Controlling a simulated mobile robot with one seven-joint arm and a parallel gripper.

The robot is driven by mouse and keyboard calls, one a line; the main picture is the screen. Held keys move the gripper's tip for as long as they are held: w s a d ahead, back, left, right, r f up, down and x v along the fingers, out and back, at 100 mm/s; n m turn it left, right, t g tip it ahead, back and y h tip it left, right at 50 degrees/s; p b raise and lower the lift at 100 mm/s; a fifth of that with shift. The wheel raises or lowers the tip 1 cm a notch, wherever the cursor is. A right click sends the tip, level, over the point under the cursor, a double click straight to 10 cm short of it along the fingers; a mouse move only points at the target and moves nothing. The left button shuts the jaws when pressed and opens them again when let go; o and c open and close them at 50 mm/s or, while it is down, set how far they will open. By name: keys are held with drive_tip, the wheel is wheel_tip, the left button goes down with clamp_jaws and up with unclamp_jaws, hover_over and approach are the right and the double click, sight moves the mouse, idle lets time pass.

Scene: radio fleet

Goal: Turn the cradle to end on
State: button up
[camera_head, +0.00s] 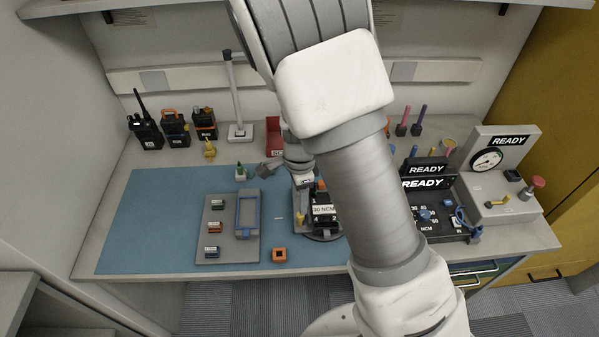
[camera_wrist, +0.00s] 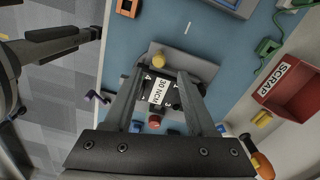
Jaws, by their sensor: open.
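The cradle (camera_wrist: 210,68) is a grey base at the middle of the wrist view. On it sits a black block with a white "30 NCM" label (camera_wrist: 161,91) and corner numbers. A yellow knob (camera_wrist: 158,59) and a red knob (camera_wrist: 154,121) lie at opposite sides. In the head view the cradle (camera_head: 299,205) stands on the blue mat, partly hidden by my arm. My gripper (camera_wrist: 163,76) is open above the labelled block, one finger on each side in the picture. I cannot tell whether the fingers touch it.
A grey tray (camera_head: 212,243) with small blocks and a blue frame lies left of the cradle. An orange square piece (camera_head: 279,255) is near the front. A red SCRAP bin (camera_wrist: 289,88) stands behind. Black READY units (camera_head: 428,184) stand right. The left of the mat is clear.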

wheel_tip(320, 180, up, 9)
drive_tip(key=shift+p, duration=0.4)
drive_tip(key=s+d+r+n+t, duration=0.2)
drive_tip(key=s+d+r+n, duration=0.3)
drive_tip(key=r, duration=0.5)
drive_tip(key=s+d+r+n+t, duration=0.3)
drive_tip(key=s+d+r+n, duration=0.3)
drive_tip(key=s+r+n, duration=0.4)
drive_tip(key=shift+s+r+t, duration=0.25)
drive_tip(key=shift+s+t, duration=0.05)
drive_tip(key=shift+s, duration=0.6)
